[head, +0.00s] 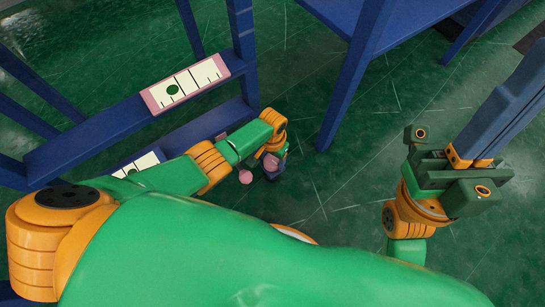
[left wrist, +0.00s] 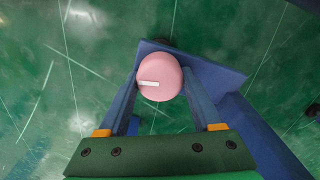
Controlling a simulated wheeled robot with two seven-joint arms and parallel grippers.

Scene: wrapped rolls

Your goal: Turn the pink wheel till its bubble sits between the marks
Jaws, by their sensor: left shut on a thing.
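A pink-framed gauge (head: 156,99) sits on the upper blue rail in the head view. Its green bubble (head: 173,90) lies toward the left end of the pale panel, left of the marks farther right.
A second gauge (head: 148,160) with a green bubble sits on the lower rail, partly covered by my left arm. Blue posts and a blue table (head: 345,95) stand at the back. Green floor (head: 345,200) is open between my arms.

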